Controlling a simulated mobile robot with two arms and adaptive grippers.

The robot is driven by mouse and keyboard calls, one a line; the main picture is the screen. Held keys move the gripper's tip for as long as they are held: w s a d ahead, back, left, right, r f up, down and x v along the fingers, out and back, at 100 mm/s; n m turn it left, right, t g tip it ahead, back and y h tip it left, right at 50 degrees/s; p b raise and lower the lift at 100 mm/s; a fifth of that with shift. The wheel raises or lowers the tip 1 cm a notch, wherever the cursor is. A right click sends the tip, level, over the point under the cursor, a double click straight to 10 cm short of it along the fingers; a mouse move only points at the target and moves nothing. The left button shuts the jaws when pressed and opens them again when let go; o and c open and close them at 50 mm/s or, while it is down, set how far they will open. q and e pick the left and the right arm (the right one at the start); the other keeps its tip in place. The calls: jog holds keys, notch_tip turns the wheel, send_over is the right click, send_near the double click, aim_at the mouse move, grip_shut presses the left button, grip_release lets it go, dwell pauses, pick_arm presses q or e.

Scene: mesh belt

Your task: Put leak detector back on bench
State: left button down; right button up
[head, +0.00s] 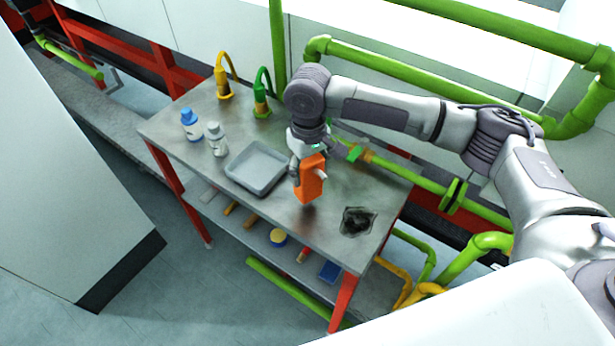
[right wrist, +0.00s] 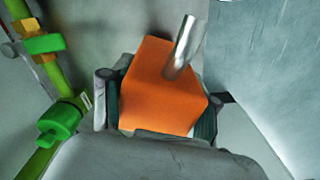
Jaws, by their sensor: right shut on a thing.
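The leak detector, an orange box with a short silvery tube, shows at the middle of the head view (head: 311,183) and fills the middle of the right wrist view (right wrist: 158,90). My right gripper (head: 308,165) is shut on it from above, with one finger on each side of the orange body (right wrist: 155,115). The detector is upright over the bench (head: 335,185), just right of the grey tray. I cannot tell whether its base touches the bench top. My left gripper is not in view.
Green pipes (head: 440,185) run behind. A lower shelf holds small items. Bare bench lies around the detector.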

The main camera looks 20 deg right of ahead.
aim_at(309, 181)
notch_tip(309, 181, down, 3)
jog(key=shift+s+p, duration=0.1)
jog(key=shift+p, duration=0.4)
jog(key=shift+f, duration=0.35)
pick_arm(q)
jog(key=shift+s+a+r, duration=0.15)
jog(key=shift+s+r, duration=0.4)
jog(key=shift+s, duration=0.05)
pick_arm(e)
jog(key=shift+f, duration=0.15)
jog(key=o, duration=1.2)
jog(key=shift+f, duration=0.1)
jog(key=o, duration=0.4)
jog(key=shift+c, duration=0.2)
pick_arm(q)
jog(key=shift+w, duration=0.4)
pick_arm(e)
jog(key=shift+r, duration=0.2)
pick_arm(q)
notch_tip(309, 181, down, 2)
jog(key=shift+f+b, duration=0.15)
jog(key=shift+b, duration=1)
pick_arm(e)
notch_tip(309, 181, up, 12)
jog(key=shift+f, duration=0.1)
